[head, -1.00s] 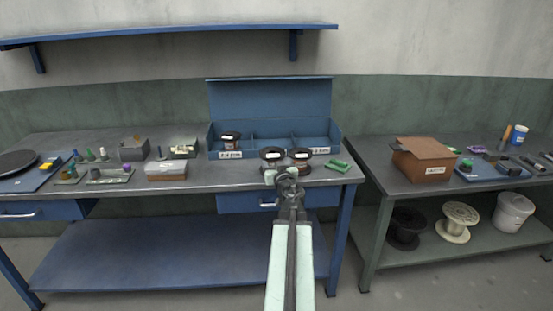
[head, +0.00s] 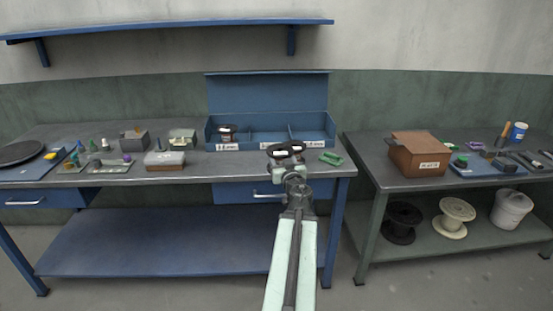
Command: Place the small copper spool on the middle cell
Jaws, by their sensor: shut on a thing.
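A blue three-cell box (head: 328,128) with a raised back panel stands at the rear of the left bench. Its left cell holds a dark-topped copper spool (head: 227,134). The middle cell (head: 268,136) looks empty. My gripper (head: 285,165) is in front of the box, below its middle and right cells in the picture. It appears shut on the nearer, left one of two dark-rimmed spools, the small copper spool (head: 279,152). The other spool (head: 298,146) is just behind and to the right, partly hidden. I cannot tell whether the two touch.
A green part (head: 331,158) lies to the right on the bench. A brown carton (head: 417,155) stands on the right bench. A blue shelf (head: 170,28) hangs above.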

